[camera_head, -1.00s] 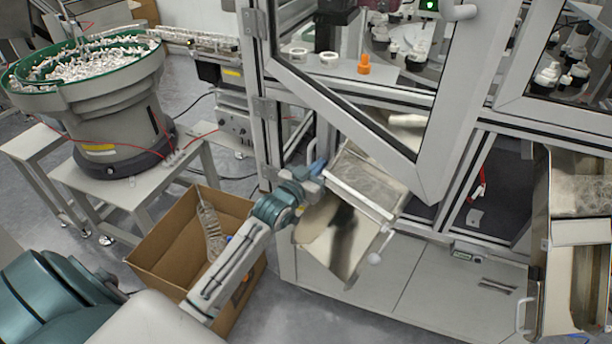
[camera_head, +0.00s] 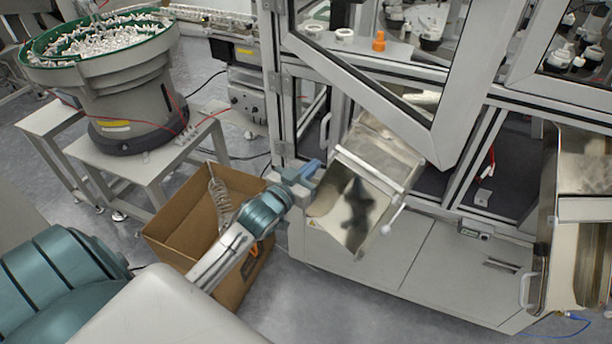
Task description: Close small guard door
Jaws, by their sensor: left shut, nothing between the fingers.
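The guard door (camera_head: 378,98), a pale grey frame around a clear pane, stands open on the machine's front. It is hinged at its left side, and its lower right corner juts out toward me. Its upper part is cut off by the picture's top edge. My right gripper is out of view.
The shiny metal chute (camera_head: 374,187) sticks out below the door. A cardboard box (camera_head: 166,253) stands on the floor under my left arm. A bowl feeder (camera_head: 131,98) stands on a table at left. Another metal chute (camera_head: 585,207) is at the right edge.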

